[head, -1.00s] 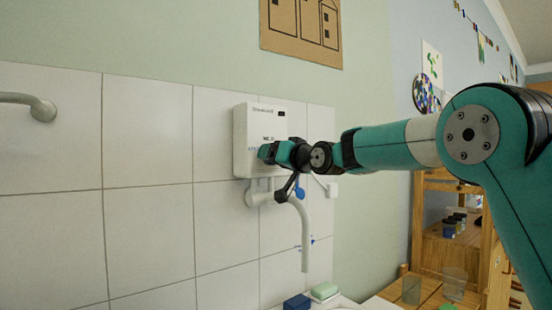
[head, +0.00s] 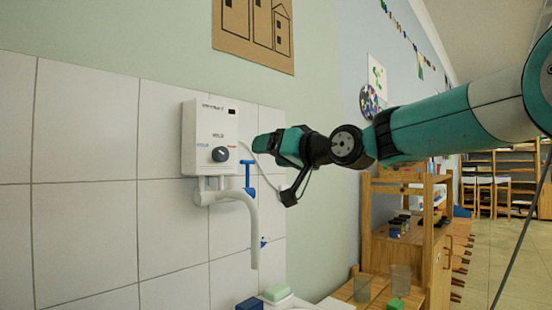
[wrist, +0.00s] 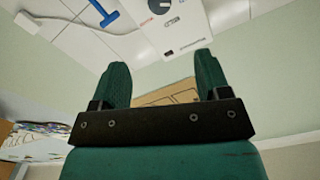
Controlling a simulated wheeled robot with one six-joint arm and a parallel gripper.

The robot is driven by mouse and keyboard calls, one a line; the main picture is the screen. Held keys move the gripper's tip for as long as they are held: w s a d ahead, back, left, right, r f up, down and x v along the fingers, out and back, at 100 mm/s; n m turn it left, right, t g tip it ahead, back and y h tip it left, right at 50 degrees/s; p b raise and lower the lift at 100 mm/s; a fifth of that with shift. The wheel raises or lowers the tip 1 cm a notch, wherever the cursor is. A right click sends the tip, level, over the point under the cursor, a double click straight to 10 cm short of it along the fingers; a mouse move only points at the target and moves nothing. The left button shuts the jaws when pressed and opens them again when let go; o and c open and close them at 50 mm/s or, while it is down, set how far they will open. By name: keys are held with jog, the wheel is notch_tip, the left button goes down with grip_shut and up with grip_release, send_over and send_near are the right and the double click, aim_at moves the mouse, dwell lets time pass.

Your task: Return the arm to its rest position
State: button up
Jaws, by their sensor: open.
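My arm reaches in from the right in the head view, bent, with a teal and white link. My gripper (head: 262,144) is at its end, to the right of the white water heater (head: 208,150) on the tiled wall and apart from it. In the wrist view the two teal fingers of my gripper (wrist: 160,84) stand well apart with nothing between them. The heater (wrist: 184,42) shows beyond the fingertips, with its dark knob and printed marks. In the head view the knob (head: 221,154) is in plain sight.
A wooden shelf (head: 400,250) stands right. Open floor (head: 490,260) lies beyond it.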

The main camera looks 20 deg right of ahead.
jog(key=shift+s+d, duration=0.1)
jog(key=shift+s, duration=0.3)
jog(key=s+a+f+n+g+p, duration=0.3)
jog(key=s+a+f+g+p, duration=0.3)
jog(key=s+a+f+g, duration=0.45)
jog(key=s+f+n+g+h+p, duration=0.1)
jog(key=s+f, duration=0.4)
jog(key=s, duration=0.5)
jog(key=s+f+n+g+h+p, duration=0.1)
jog(key=s+f+g, duration=0.4)
jog(key=s, duration=0.5)
jog(key=shift+a+f+n+h+p, duration=0.15)
jog(key=shift+a+n+h+p, duration=0.25)
jog(key=shift+n+p, duration=0.4)
